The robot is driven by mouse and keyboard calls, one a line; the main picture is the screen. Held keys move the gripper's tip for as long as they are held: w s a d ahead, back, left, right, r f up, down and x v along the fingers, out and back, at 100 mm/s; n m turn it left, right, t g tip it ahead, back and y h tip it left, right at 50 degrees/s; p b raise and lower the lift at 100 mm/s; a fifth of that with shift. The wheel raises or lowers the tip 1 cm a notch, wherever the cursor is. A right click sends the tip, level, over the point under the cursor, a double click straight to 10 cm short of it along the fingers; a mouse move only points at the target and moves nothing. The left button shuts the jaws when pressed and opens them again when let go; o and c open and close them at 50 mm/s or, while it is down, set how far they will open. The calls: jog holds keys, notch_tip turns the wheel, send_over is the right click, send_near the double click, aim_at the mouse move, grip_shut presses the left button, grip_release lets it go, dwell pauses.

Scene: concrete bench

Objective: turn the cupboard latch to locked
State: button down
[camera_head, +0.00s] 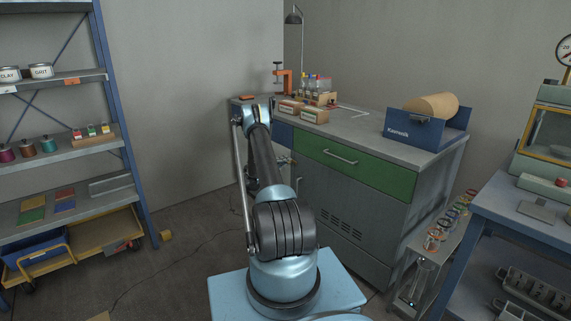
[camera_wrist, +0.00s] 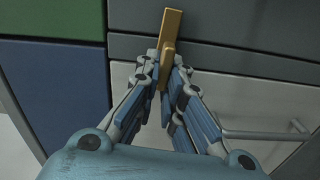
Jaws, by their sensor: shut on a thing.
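The latch (camera_wrist: 172,26) is a brass-yellow bar in the wrist view, standing nearly upright in the picture with its top leaning slightly right. It sits in front of the grey cupboard front (camera_wrist: 225,47), by a seam between panels. My gripper (camera_wrist: 166,58) is shut on the latch, with a finger on each side and the bar's upper end sticking out beyond the tips. In the head view the grey cupboard (camera_head: 350,215) stands under the bench top. My arm covers the latch there, and I cannot read its locked or unlocked state.
A grey bar handle (camera_wrist: 265,134) lies right of my fingers in the wrist view. The cupboard bench has a green drawer (camera_head: 355,170) and a blue holder with a brown roll (camera_head: 425,130). A shelf rack (camera_head: 75,150) stands left, with open floor between.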

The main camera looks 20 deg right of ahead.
jog(key=shift+w+a+f+n, duration=0.1)
jog(key=shift+a+f+n, duration=0.1)
jog(key=shift+n, duration=0.4)
jog(key=c, duration=1.7)
grip_release()
jog(key=shift+f, duration=0.1)
jog(key=shift+d, duration=0.1)
jog(key=v, duration=1.2)
